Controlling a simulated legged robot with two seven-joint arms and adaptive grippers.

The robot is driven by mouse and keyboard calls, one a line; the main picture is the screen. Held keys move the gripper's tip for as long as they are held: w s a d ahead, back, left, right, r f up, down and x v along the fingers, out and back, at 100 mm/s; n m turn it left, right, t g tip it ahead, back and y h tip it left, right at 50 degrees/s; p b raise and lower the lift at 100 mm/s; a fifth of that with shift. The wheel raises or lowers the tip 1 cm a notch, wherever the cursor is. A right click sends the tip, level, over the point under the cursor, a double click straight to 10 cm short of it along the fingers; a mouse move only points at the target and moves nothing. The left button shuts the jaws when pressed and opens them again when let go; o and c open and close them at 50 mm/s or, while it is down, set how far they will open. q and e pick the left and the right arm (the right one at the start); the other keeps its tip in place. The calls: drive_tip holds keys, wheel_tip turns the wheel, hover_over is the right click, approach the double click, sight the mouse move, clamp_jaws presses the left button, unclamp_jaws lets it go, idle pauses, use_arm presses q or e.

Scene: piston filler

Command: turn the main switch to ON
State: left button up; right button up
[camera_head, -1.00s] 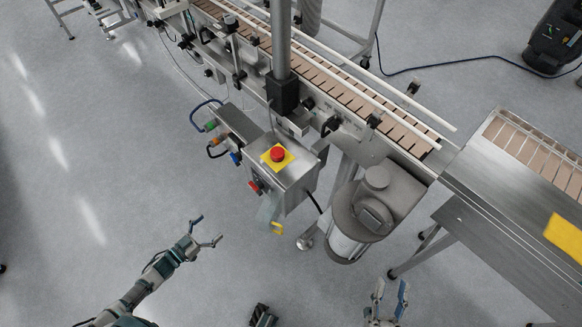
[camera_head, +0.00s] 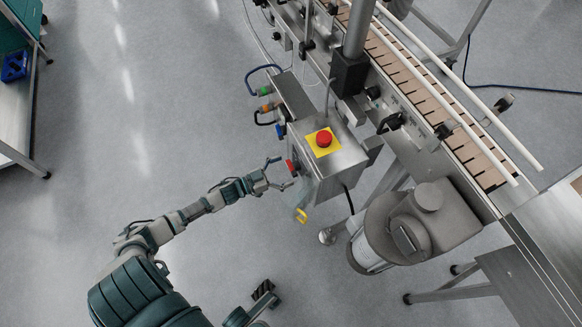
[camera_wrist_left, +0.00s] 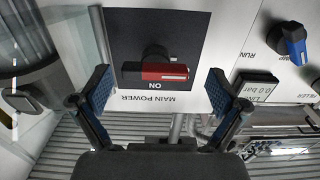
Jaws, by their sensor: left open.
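The main switch (camera_wrist_left: 163,72) has a red and black bar handle on a black square plate, above upside-down MAIN POWER lettering in the left wrist view. Its handle lies level in that view, beside an upside-down ON mark. In the head view, the switch's red part (camera_head: 291,167) shows on the near side of the steel control box (camera_head: 338,160). My left gripper (camera_head: 281,174) is at the switch; in the left wrist view its open blue-padded fingers (camera_wrist_left: 158,78) stand on either side of the handle, with gaps visible.
A red emergency button (camera_head: 324,138) on a yellow plate tops the box. A blue knob (camera_wrist_left: 291,42) and small display (camera_wrist_left: 256,86) sit beside the switch. A yellow piece (camera_head: 300,215) hangs below.

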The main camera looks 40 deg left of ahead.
use_arm(q)
drive_tip(key=shift+w+d+r, duration=0.25)
drive_tip(key=shift+w+d, duration=0.4)
drive_tip(key=shift+d, duration=0.2)
drive_tip(key=shift+a, duration=0.25)
drive_tip(key=shift+a+f, duration=0.25)
drive_tip(key=shift+a, duration=0.15)
drive_tip(key=c, duration=1.1)
drive_tip(key=shift+d+r, duration=0.3)
drive_tip(key=shift+d, duration=0.05)
drive_tip(key=shift+c, duration=0.3)
drive_tip(key=shift+w+a, duration=0.1)
drive_tip(key=shift+a, duration=0.1)
